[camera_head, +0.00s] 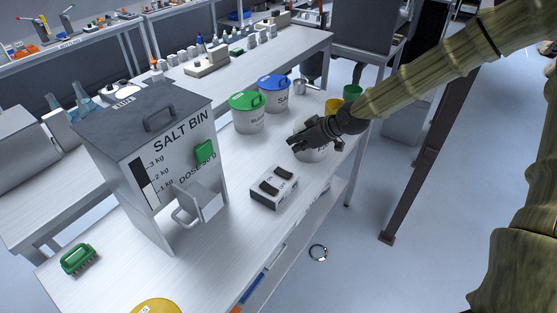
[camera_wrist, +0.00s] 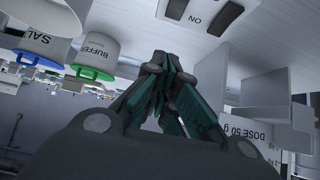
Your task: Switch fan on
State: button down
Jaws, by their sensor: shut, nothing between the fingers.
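A white switch box (camera_head: 273,201) with two dark rocker switches lies on the bench to the right of the salt bin. In the wrist view the box (camera_wrist: 194,20) is at the top, upside down, with the two rockers and the lettering "ON" showing. I cannot tell the rockers' positions, and no fan is recognisable. My gripper (camera_head: 295,146) is shut and empty, above and behind the box in the head view, in front of a white tub (camera_head: 318,155). In the wrist view its fingertips (camera_wrist: 163,66) are together, apart from the box.
The salt bin (camera_head: 157,215) with a spout and green tab stands left of the box. Green-lidded (camera_head: 248,121) and blue-lidded (camera_head: 275,103) tubs stand behind. A green brush (camera_head: 77,259) and a yellow lid (camera_head: 155,306) are nearer the front. Bare bench surrounds the box.

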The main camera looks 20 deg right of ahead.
jog(key=p, duration=0.3)
send_over(281, 169)
jog(key=shift+w+a+f, duration=0.1)
jog(key=shift+f, duration=1)
jog(key=shift+w+a+f, duration=0.1)
jog(key=shift+w+f, duration=0.05)
jog(key=shift+f, duration=1)
jog(key=shift+w+a+f, duration=0.1)
jog(key=shift+f, duration=1)
jog(key=shift+f+p, duration=0.9)
jog(key=shift+f, duration=1.15)
jog(key=shift+f, duration=0.2)
jog(key=shift+w+a+f, duration=0.1)
jog(key=shift+f, duration=0.05)
jog(key=shift+s+d+r, duration=0.2)
jog(key=shift+s+d+r, duration=0.2)
jog(key=shift+s+d, duration=0.05)
jog(key=shift+s, duration=0.15)
